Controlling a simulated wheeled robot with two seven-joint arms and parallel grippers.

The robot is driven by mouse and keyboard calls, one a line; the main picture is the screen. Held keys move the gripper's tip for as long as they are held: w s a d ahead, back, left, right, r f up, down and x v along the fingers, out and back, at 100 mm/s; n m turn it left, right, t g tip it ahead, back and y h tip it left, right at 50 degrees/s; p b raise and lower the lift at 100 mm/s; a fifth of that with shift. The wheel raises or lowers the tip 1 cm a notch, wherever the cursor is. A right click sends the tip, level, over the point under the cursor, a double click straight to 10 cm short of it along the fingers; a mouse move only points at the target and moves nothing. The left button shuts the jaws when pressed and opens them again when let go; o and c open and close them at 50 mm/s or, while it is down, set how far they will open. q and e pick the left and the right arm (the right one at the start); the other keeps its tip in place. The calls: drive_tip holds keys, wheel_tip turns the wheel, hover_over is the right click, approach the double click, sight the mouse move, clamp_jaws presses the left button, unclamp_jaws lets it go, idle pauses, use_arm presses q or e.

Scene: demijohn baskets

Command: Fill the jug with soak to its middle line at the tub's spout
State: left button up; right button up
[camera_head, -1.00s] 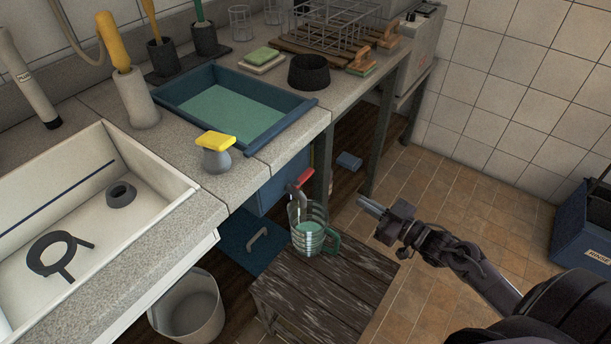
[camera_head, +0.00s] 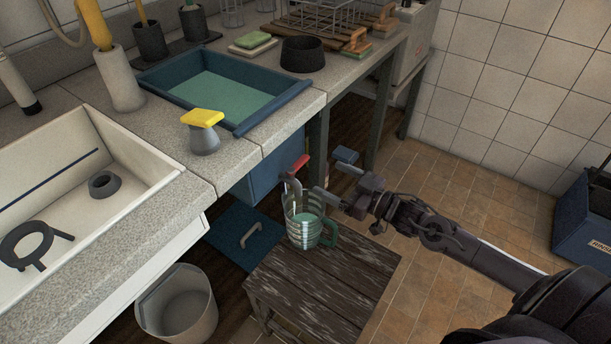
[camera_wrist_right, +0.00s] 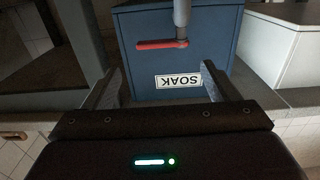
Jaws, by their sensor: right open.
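The clear jug (camera_head: 303,232) with a green handle stands upright on the wooden stool, with green liquid inside. Its marking lines are too small to tell the level against. The blue tub (camera_head: 270,182) is under the counter; its inverted SOAK label (camera_wrist_right: 178,81) faces the right wrist view. The spout (camera_wrist_right: 182,14) has a red lever (camera_wrist_right: 160,44), which also shows just above the jug in the head view (camera_head: 299,165). My right gripper (camera_head: 327,179) is open and empty, right of the lever and jug; the lever appears between its fingers in the wrist view. My left gripper is out of view.
The wooden stool (camera_head: 325,280) has free room at its front. A pale bucket (camera_head: 178,310) stands left of it. A counter leg (camera_head: 318,145) rises near my right gripper.

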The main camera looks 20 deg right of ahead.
sight(301, 165)
drive_tip(key=shift+o, duration=1.1)
drive_tip(key=shift+w+a+f, duration=0.1)
drive_tip(key=shift+a, duration=0.1)
drive_tip(key=shift+o, duration=0.3)
drive_tip(key=shift+w+a, duration=0.25)
drive_tip(key=shift+w, duration=0.1)
use_arm(q)
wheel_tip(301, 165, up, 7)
drive_tip(key=b, duration=0.1)
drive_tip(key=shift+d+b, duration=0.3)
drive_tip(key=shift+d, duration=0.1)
use_arm(e)
drive_tip(key=shift+x, duration=3.55)
drive_tip(key=shift+a, duration=0.1)
drive_tip(key=c, duration=1.4)
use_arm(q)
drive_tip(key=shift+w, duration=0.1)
